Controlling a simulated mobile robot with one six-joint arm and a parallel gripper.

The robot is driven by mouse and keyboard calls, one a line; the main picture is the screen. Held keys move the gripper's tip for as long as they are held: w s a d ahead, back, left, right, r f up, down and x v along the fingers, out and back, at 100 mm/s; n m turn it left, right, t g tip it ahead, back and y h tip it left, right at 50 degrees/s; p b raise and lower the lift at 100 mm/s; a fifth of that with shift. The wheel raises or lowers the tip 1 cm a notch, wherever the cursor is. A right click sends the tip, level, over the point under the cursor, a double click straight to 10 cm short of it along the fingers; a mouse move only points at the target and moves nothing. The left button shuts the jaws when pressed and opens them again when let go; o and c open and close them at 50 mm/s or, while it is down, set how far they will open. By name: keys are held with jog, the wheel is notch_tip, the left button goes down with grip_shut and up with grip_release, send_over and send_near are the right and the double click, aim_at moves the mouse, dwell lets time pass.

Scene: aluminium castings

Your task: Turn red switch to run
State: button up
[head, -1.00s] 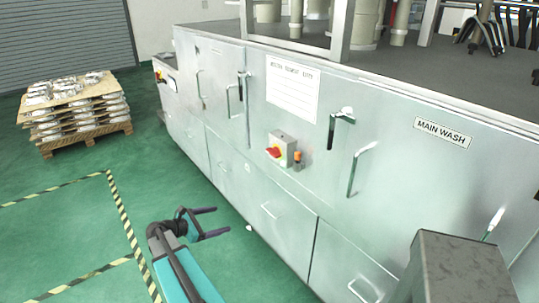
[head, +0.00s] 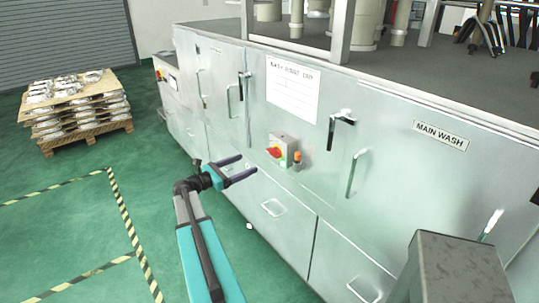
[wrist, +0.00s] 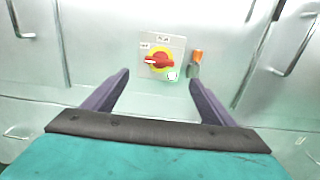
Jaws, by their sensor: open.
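The red switch (head: 275,152) is a rotary handle on a yellow disc, set on a light grey box (head: 284,146) on the front of the metal washer. In the wrist view the red switch (wrist: 158,60) lies ahead, between and beyond my fingertips, with its handle roughly level and its pale end to the left. Small labels sit above and left of it; their text is too small to read. My gripper (head: 249,168) is open and empty, below and left of the switch box in the head view, apart from it. The wrist view shows both fingers of my gripper (wrist: 158,78).
An orange-topped fitting (wrist: 196,60) sits just right of the switch box. Door handles (head: 357,172) and drawer handles (head: 273,207) stick out from the washer front. A pallet of castings (head: 75,108) stands at the left. The green floor is mostly clear.

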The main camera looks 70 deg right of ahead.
aim_at(271, 154)
jog(key=p+x, duration=0.4)
jog(key=x, duration=0.8)
jog(key=shift+d+r, duration=0.1)
jog(key=shift+d, duration=0.15)
jog(key=shift+s+d+p, duration=0.35)
jog(key=shift+s+d, duration=0.05)
jog(key=shift+d, duration=0.1)
jog(key=c, duration=1.1)
